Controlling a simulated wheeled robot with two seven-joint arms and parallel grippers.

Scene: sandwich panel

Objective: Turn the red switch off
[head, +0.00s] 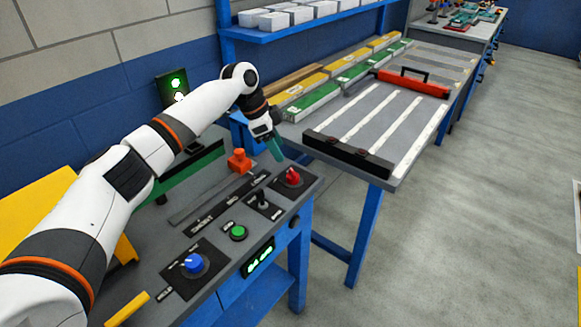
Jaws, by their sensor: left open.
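The red switch (292,177) is a red rotary knob on a dark plate, at the far right corner of the grey control panel (217,217). My left gripper (277,150) hangs above and slightly left of the red switch, pointing down, and looks apart from it. It is open, and I see nothing held in it. The fine setting of the knob is too small to read. My right gripper is not in view.
An orange block-shaped part (239,161) stands left of the gripper. A black lever (261,197), a green button (238,232) and a blue knob (194,263) sit nearer. A green display (258,258) is on the front.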

